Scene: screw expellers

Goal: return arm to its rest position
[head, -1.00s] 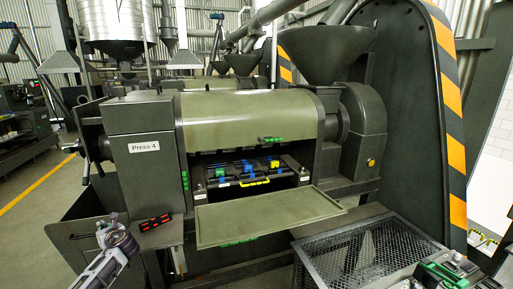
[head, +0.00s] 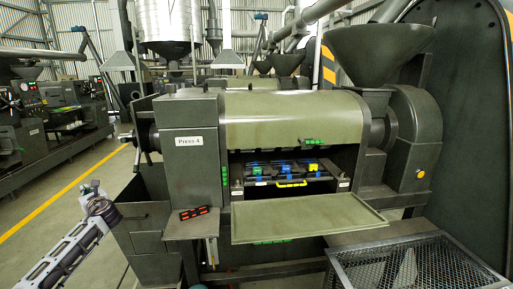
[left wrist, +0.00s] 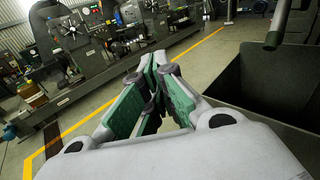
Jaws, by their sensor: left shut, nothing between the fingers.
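My left arm comes in from the lower left of the head view, its gripper (head: 96,188) raised in front of and left of the press (head: 196,145) labelled Press 4. In the left wrist view the same gripper (left wrist: 157,62) shows its green-padded fingers converging at the tips, shut with nothing held. It is clear of the press and touches nothing that I can see. My right gripper is not in view.
A dark open bin (left wrist: 262,100) stands close to the right of my left gripper in the wrist view. The press's green flap (head: 305,218) hangs open. A mesh-topped box (head: 415,265) is at lower right. The floor with the yellow line (head: 60,195) is free on the left.

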